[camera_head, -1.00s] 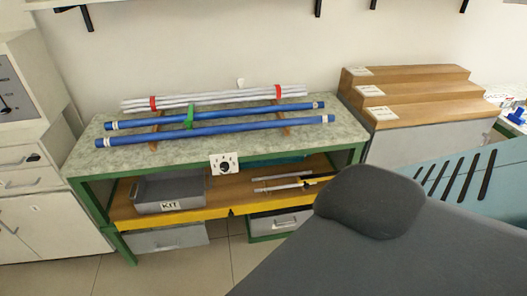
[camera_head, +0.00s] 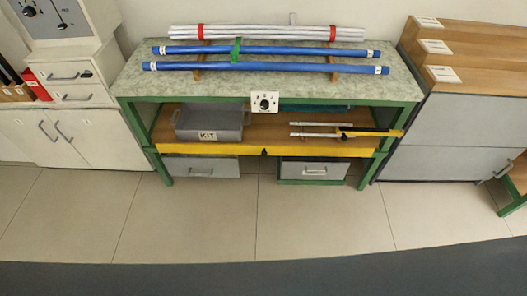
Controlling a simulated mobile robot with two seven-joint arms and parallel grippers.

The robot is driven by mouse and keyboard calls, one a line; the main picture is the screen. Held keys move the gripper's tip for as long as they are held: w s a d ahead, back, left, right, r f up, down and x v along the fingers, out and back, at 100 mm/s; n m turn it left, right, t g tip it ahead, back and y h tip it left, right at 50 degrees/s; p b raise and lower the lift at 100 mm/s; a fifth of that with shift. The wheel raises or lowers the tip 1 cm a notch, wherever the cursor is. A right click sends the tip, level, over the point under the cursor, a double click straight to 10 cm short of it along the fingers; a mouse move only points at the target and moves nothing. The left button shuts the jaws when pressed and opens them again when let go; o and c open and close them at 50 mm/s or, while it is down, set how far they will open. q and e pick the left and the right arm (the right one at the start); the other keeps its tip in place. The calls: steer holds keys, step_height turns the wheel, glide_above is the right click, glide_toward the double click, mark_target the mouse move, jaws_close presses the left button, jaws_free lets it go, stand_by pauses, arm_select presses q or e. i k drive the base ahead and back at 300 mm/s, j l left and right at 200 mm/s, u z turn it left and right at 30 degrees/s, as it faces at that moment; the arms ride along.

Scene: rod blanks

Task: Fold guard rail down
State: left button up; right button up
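A yellow rail (camera_head: 215,149) runs along the front edge of the bench's wooden lower shelf, between the green legs. It looks like the guard rail; I cannot tell for sure whether it is raised or folded. A small dark part (camera_head: 264,151) sits near its middle. The green-framed bench (camera_head: 135,88) has a speckled top. A white plate with a black knob (camera_head: 265,103) is on the front edge of the top. Neither of my grippers is in view.
Two blue rods (camera_head: 300,68) and a red-banded bundle of white rods (camera_head: 265,32) lie on the bench top. A grey KIT bin (camera_head: 213,120) and metal bars (camera_head: 320,130) are on the shelf. Cabinets (camera_head: 85,140) stand left, wooden steps (camera_head: 470,70) right. The tiled floor (camera_head: 250,215) in front is clear.

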mark_target(199, 149)
steer(key=i+j+z, duration=0.1)
steer(key=i+j, duration=0.4)
steer(key=i+j+z, duration=0.1)
steer(key=i+j, duration=0.4)
steer(key=j, duration=0.15)
steer(key=i+j+z, duration=0.1)
steer(key=i+j, duration=0.4)
steer(key=j, duration=0.1)
